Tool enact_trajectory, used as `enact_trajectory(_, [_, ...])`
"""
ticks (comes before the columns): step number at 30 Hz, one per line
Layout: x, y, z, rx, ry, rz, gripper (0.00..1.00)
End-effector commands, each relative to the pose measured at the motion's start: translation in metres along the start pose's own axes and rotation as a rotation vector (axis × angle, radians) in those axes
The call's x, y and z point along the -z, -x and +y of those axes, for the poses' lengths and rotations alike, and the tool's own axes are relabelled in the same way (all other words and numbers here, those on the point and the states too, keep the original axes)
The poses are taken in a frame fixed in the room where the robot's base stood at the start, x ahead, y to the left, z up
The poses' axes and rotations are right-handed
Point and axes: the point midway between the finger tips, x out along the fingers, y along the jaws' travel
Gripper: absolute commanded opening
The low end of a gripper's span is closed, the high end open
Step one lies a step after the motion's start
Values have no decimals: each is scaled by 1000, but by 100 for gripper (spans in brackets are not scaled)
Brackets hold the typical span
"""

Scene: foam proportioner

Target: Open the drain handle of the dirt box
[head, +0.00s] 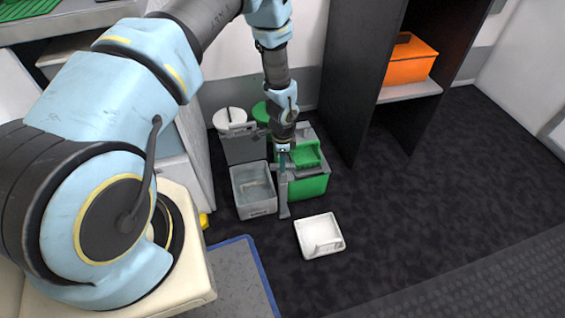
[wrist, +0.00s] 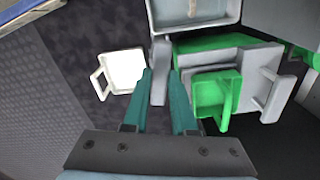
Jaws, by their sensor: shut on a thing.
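The grey drain handle (head: 283,200) is a long flat bar standing between a light grey open box (head: 255,188) and a green box (head: 313,186). I cannot tell for sure which is the dirt box. My gripper (head: 283,158) comes down from above at the bar's upper part. In the wrist view, the teal fingers of my gripper (wrist: 161,76) lie on both sides of the grey handle (wrist: 160,58) and are shut on it. The light grey box also shows at the wrist view's top (wrist: 152,22).
A white tray (head: 303,238) lies on the dark floor in front. A small green scoop-like container (wrist: 208,100) sits beside my right finger. A dark cabinet panel (head: 355,80) stands right of the boxes. The floor at the right is clear.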

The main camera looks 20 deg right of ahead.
Motion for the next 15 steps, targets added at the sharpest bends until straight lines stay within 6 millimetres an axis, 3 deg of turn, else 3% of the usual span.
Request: enact_trajectory(15, [0,0,0,0,248,0,0])
